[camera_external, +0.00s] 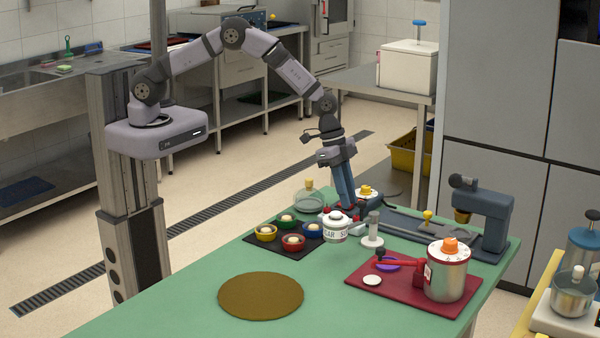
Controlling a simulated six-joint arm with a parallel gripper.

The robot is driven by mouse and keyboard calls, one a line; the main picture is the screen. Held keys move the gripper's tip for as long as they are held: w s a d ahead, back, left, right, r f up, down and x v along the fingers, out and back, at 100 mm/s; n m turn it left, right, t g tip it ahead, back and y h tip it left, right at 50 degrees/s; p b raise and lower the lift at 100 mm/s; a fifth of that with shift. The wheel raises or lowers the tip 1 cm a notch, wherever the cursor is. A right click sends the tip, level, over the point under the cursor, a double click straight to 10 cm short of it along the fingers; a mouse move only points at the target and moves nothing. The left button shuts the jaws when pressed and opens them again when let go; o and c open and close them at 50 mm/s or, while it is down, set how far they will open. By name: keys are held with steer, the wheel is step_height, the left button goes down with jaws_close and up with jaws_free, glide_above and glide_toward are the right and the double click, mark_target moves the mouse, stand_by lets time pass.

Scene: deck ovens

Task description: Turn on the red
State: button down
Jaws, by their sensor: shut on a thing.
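My gripper (345,217) points down over the green table, shut on a white lettered jar (335,233) with a dark-tipped lid; the exact contact is hard to see, and I cannot tell whether the jar touches the table. Several things are red: a silver canister (447,275) with red bands and an orange knob (450,246), a red lever (402,263) with a dark end beside it, the dark red mat (408,300) beneath both, and a red bowl (293,243) left of my gripper.
Other small bowls stand on a black mat (262,246). A brown round mat (261,296) lies in front. A dark blue press (482,215) stands at right.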

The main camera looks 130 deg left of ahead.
steer(key=shift+w+g+p, duration=0.3)
steer(key=shift+w+g, duration=0.15)
steer(key=shift+g, duration=0.25)
steer(key=shift+w+d+f+g+b, duration=0.15)
steer(key=shift+f+g+b, duration=0.15)
steer(key=shift+g+b, duration=0.5)
steer(key=shift+b, duration=0.05)
steer(key=shift+r, duration=0.2)
steer(key=c, duration=1.6)
jaws_free()
step_height(320, 180, up, 7)
steer(key=b, duration=0.2)
steer(key=shift+b, duration=0.4)
steer(key=shift+r, duration=0.15)
